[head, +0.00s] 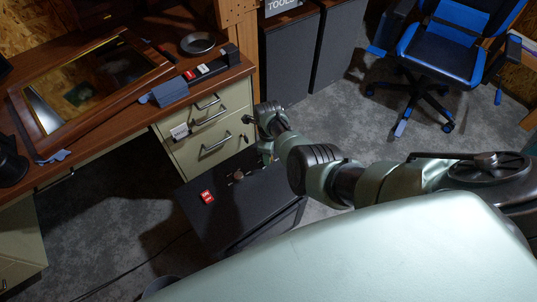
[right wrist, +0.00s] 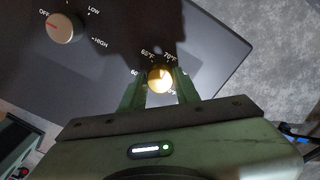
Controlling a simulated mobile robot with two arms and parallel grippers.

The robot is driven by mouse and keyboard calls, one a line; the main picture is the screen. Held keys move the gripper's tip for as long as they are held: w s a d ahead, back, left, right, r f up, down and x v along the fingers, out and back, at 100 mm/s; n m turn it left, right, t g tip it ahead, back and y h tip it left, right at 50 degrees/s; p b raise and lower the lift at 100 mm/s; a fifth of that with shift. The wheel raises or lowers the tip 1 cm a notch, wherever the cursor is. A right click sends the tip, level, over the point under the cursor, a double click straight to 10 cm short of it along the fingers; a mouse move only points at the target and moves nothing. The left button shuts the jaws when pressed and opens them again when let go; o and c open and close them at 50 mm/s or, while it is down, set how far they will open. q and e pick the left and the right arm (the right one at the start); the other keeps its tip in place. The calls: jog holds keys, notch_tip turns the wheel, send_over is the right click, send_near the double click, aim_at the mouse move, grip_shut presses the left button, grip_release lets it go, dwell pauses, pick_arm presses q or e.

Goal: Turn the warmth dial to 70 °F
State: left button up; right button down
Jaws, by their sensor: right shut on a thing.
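The warmth dial (right wrist: 160,79) is a round brass-coloured knob on a dark panel in the right wrist view. Printed marks above it read 65°F and 70°F. A mark starting with 60 is partly covered at its left, and another at its right is mostly hidden. I cannot make out which mark its pointer faces. My right gripper (right wrist: 160,91) is shut on the dial, one green finger on each side. In the head view my right gripper (head: 266,153) reaches down to the top of the dark heater box (head: 240,215) and hides the dial. My left gripper is out of view.
A silver knob (right wrist: 64,27) marked OFF, LOW and HIGH sits left of the dial, its red line toward OFF. A red label (head: 207,197) is on the box. A drawer cabinet (head: 190,160) stands behind, under the wooden bench (head: 150,105). An office chair (head: 440,50) is far right.

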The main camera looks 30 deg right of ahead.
dwell(0.3)
jog(key=c, duration=1)
grip_release()
jog(key=shift+c, duration=0.2)
notch_tip(320, 180, up, 8)
jog(key=p, duration=0.3)
jog(key=shift+f, duration=0.15)
